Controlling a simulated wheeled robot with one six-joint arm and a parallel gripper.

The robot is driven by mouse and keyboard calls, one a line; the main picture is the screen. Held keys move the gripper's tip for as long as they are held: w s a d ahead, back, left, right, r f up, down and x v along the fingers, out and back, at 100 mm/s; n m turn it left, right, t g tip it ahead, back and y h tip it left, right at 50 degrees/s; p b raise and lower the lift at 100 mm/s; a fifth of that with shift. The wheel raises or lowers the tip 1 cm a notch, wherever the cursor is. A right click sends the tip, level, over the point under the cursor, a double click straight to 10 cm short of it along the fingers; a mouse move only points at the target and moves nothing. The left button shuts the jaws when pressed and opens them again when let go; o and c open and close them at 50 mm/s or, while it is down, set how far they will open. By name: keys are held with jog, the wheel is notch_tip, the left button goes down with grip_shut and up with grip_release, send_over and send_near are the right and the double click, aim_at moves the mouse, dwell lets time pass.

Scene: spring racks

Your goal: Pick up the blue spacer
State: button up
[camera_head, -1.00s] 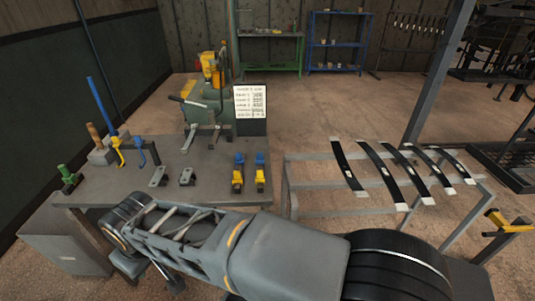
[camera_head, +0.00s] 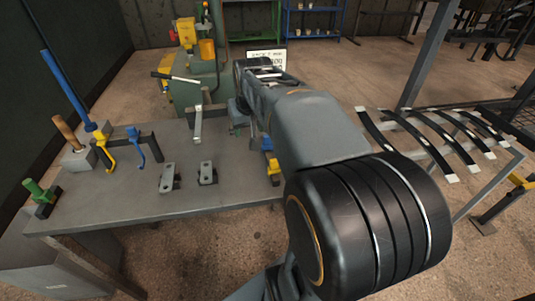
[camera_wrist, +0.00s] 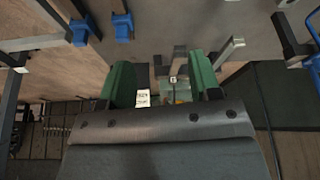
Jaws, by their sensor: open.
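Two small blue and yellow pieces stand near the right end of the grey bench. In the head view my arm partly hides them; a blue part (camera_head: 267,143) and a yellow part (camera_head: 273,167) show. In the wrist view two blue blocks (camera_wrist: 123,27) show at the upper left, the other (camera_wrist: 80,32) beside it. I cannot tell which is the spacer. My gripper (camera_wrist: 160,80) has two green fingers spread apart, with nothing held between them. It is apart from the blue blocks. In the head view my arm hides most of it.
The bench (camera_head: 120,205) also holds two grey brackets (camera_head: 167,177), yellow and blue hooks (camera_head: 136,145), a tall blue handle (camera_head: 68,90) and a green-handled piece (camera_head: 38,190). A green machine (camera_head: 190,90) stands behind. A rack of dark curved strips (camera_head: 430,140) is at the right.

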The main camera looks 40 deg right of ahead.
jog(key=w+d+f+m+b, duration=0.1)
jog(key=w+d+m+b, duration=0.1)
jog(key=d, duration=0.6)
jog(key=b, duration=0.2)
send_over(267, 143)
jog(key=s, duration=0.1)
notch_tip(267, 143, down, 7)
jog(key=shift+h, duration=0.4)
jog(key=shift+a+x, duration=0.15)
jog(key=shift+x, duration=1.35)
jog(key=shift+a+x, duration=0.1)
jog(key=shift+x, duration=1.4)
jog(key=shift+s+f, duration=0.1)
jog(key=shift+s, duration=0.05)
jog(key=shift+c, duration=0.4)
